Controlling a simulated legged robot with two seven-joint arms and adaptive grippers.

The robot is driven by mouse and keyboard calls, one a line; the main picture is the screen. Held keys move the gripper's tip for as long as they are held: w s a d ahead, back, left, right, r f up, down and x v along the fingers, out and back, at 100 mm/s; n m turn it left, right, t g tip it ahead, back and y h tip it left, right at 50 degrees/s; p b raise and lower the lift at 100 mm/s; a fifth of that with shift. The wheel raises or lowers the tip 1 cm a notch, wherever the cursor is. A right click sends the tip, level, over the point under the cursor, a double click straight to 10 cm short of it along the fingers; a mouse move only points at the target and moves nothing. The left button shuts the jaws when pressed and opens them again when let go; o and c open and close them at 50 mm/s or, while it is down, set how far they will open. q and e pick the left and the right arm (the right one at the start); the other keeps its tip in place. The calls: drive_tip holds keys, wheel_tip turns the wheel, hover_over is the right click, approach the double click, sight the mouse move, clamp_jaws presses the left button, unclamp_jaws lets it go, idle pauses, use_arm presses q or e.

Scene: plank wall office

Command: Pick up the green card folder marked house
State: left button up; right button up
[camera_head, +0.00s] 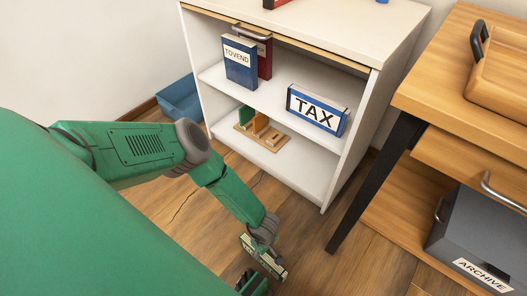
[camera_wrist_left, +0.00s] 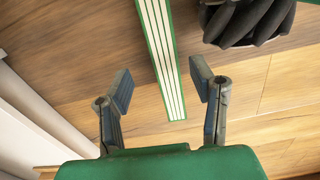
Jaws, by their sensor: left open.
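The green card folder (camera_wrist_left: 162,45) shows in the left wrist view as a narrow strip with green edges and pale striped pages, against the floor. In the head view it is a small pale and green piece (camera_head: 270,264) low in the middle, partly hidden by my gripper; its marking is too small to read. My left gripper (camera_wrist_left: 162,83) is open. The folder's near end appears between its two fingers, with a gap on each side. In the head view the left gripper (camera_head: 262,245) is low over the floor beside the folder. My right gripper is not in view.
A white shelf unit (camera_head: 345,175) holds a blue TOVEND binder (camera_head: 240,62), a dark red binder (camera_head: 265,55), a blue TAX binder (camera_head: 316,110) and a wooden rack (camera_head: 262,131). A wooden desk (camera_head: 455,90) and a grey ARCHIVE box (camera_head: 475,240) stand right. A blue bin (camera_head: 180,100) is left.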

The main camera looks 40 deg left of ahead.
sight(263, 258)
use_arm(q)
drive_tip(key=f+b, duration=0.1)
drive_tip(key=f, duration=0.2)
drive_tip(key=f+b, duration=0.1)
drive_tip(key=f, duration=0.1)
drive_tip(key=shift+s+a+b, duration=0.25)
drive_tip(key=shift+s+b, duration=0.05)
drive_tip(key=shift+d+r, duration=0.1)
drive_tip(key=c, duration=0.3)
clamp_jaws()
